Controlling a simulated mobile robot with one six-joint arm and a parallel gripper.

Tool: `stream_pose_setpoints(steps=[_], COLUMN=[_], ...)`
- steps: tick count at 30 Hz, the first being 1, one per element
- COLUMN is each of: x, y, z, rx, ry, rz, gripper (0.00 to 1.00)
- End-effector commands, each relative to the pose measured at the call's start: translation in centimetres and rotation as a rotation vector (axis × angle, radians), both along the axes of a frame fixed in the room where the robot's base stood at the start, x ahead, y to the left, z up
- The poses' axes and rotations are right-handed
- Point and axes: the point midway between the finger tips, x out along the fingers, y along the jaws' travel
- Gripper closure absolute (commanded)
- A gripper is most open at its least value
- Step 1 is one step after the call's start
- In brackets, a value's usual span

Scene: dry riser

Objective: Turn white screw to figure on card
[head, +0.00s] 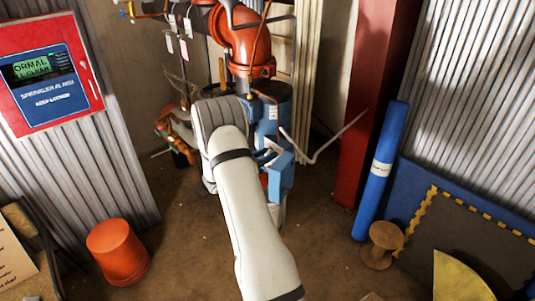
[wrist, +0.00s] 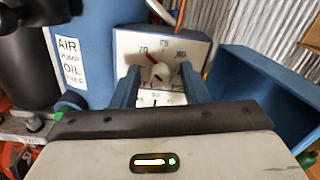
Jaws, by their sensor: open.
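In the wrist view, a pale dial plate (wrist: 135,45) carries the figures 70, 75 and 80 along its top. A small white screw (wrist: 160,73) sits at its lower middle. My gripper (wrist: 160,80) is open, with one blue finger on each side of the screw. I cannot tell whether either finger touches it. A second white scale (wrist: 150,98) shows between the fingers, partly cut off by my gripper. In the head view, my arm hides the dial and screw. A board with handwriting (head: 12,262) stands at lower left; its text is too small to read, and I cannot tell whether it is the card.
A blue tank (wrist: 92,40) labelled for air pump oil and an open blue box (wrist: 270,90) flank the dial. Red pipework (head: 245,45) rises behind my arm. An orange bucket (head: 118,250) and a blue roll (head: 380,170) stand apart on the floor.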

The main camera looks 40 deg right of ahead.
Motion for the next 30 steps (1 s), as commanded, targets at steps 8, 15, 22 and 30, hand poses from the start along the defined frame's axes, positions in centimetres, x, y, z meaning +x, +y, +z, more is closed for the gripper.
stream_pose_setpoints(steps=[8,15,22,30], x=[0.0,0.0,0.0,0.0], y=[0.1,0.1,-0.7,-0.1], z=[0.0,0.0,0.0,-0.3], rx=[0.000,0.000,0.000,0.004], ry=[0.000,-0.001,-0.002,-0.059], rz=[0.000,0.001,-0.002,-0.001], gripper=[0.72,0.92,1.00,1.00])
